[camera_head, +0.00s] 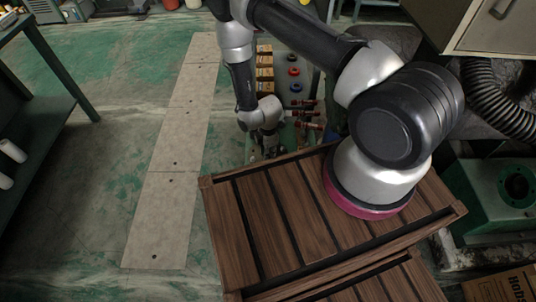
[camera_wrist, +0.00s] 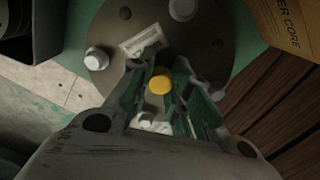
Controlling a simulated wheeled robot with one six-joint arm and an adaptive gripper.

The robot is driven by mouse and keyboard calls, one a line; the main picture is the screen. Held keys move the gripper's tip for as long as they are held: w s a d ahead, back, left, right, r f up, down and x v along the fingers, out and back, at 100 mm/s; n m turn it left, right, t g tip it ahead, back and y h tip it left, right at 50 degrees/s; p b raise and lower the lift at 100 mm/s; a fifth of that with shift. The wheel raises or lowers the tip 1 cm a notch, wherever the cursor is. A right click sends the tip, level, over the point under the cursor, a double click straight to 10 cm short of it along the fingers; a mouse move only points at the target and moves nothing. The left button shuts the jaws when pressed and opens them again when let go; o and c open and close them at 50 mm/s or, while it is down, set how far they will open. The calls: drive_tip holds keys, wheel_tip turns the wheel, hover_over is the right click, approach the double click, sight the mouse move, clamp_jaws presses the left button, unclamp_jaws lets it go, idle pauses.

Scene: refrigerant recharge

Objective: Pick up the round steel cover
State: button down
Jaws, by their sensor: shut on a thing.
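The round steel cover (camera_wrist: 213,35) is a dark grey disc in the wrist view, with pale round bolt heads, dark holes and a white label on it. My gripper (camera_wrist: 164,78) reaches over the disc from below in the picture. Its green-lined fingers are closed on a yellow-topped knob (camera_wrist: 159,84) near the disc's middle. The fingers hide the lower part of the disc. In the head view my gripper (camera_head: 268,150) points down just behind the wooden crate's far edge, and I cannot make out the cover there.
A slatted wooden crate (camera_head: 265,216) fills the front and also shows at the wrist view's lower right. A cardboard box (camera_wrist: 285,22) stands close beside the disc. Red-handled valves (camera_head: 304,113) stand near my gripper. Open floor (camera_head: 85,190) lies to the left.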

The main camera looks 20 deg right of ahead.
wheel_tip(320, 180, up, 10)
idle(0.5)
drive_tip(key=c, duration=1.9)
unclamp_jaws()
clamp_jaws()
wheel_tip(320, 180, up, 12)
